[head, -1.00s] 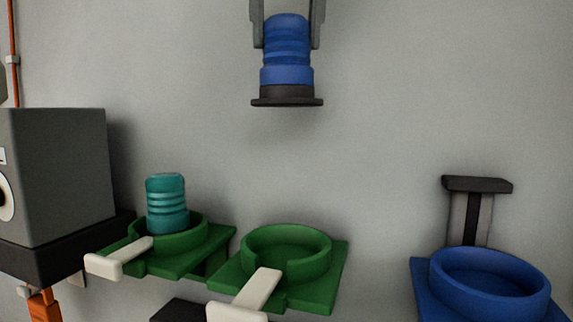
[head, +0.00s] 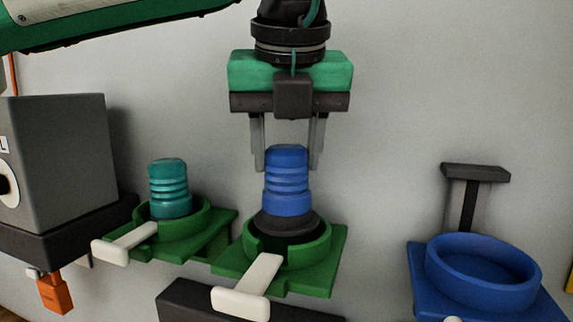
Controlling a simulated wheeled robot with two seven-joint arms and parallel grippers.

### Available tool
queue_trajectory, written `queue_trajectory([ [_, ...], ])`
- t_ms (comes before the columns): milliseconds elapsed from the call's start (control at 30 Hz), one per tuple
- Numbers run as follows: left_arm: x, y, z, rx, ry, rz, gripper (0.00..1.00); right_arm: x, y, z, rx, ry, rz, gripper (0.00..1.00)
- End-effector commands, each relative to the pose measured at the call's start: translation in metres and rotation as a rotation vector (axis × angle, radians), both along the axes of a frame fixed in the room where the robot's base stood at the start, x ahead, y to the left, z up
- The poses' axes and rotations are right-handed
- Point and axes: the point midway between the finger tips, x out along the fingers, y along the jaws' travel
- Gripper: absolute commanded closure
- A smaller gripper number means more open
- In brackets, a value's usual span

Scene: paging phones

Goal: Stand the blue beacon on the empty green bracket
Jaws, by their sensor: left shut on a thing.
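The blue beacon (head: 287,185) stands upright on its wide dark base, directly over the right-hand green bracket (head: 335,265). The base sits within the outline of the bracket's round rim; I cannot tell whether it touches the floor of the ring. My left gripper (head: 287,160) comes down from above and is shut on the beacon's upper part, one finger on each side. The bracket's white lever (head: 248,288) sticks out at the front left. My right gripper is not in view.
A teal beacon (head: 169,188) occupies the left-hand green bracket (head: 215,230), close beside. A grey speaker box (head: 60,160) stands on a dark shelf at the left. An empty blue bracket (head: 430,285) is at the right. The wall between the green and blue brackets is clear.

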Motion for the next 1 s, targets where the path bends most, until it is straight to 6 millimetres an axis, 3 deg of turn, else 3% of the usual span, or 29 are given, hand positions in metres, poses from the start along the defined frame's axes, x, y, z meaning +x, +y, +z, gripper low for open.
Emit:
queue_trajectory([
  [233, 0.0, 0.0, -0.025, -0.001, -0.001, 0.001, 1.0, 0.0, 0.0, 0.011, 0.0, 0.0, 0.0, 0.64],
  [633, 0.0, 0.0, -0.031, -0.001, -0.001, 0.001, 1.0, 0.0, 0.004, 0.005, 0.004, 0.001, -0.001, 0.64],
  [667, 0.0, 0.0, -0.03, 0.0, 0.0, 0.001, 0.51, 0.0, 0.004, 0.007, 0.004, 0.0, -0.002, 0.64],
  [700, 0.0, 0.0, -0.03, 0.0, 0.0, 0.001, 0.43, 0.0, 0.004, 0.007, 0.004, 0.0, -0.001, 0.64],
  [767, 0.0, 0.0, -0.03, 0.0, 0.0, 0.001, 0.35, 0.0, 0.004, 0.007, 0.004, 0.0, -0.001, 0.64],
  [1000, 0.0, 0.0, -0.03, 0.0, 0.0, 0.0, 0.35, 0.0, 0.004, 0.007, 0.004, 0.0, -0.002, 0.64],
])
